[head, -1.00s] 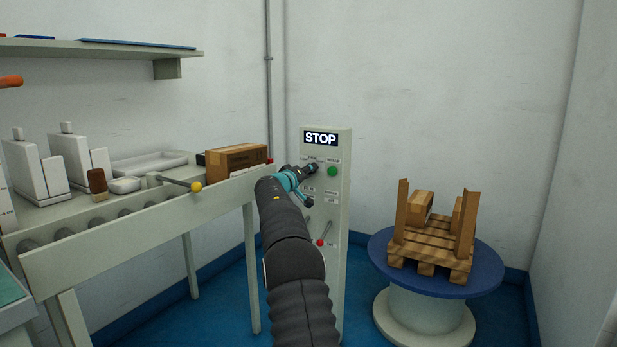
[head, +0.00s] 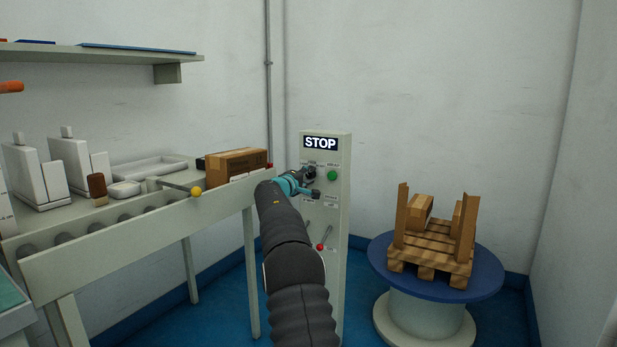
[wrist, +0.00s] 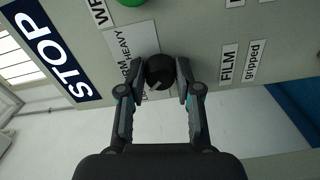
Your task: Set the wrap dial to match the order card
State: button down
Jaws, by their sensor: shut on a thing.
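The control panel (head: 341,155) is a tall pale cabinet with a STOP display (head: 320,143) at its top and a green button (head: 332,175) below it. My gripper (head: 309,175) is at the panel's upper left part. In the wrist view my gripper (wrist: 160,88) is shut on the black wrap dial (wrist: 159,71), one finger on each side. A pale mark shows on the dial's face. A label plate (wrist: 128,48) beside the dial reads HEAVY and has other words partly covered by the dial and a finger. The order card cannot be made out.
A red-knobbed lever (head: 320,246) is lower on the panel, with labels FILM (wrist: 228,64) and "gripped" nearby. A roller conveyor (head: 140,229) with a cardboard box (head: 235,162) stands left. A blue turntable (head: 484,282) with a loaded pallet (head: 430,250) stands right.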

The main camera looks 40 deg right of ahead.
jog(key=shift+r, duration=0.15)
jog(key=c, duration=0.8)
grip_release()
jog(key=shift+a, duration=0.1)
jog(key=v, duration=1.2)
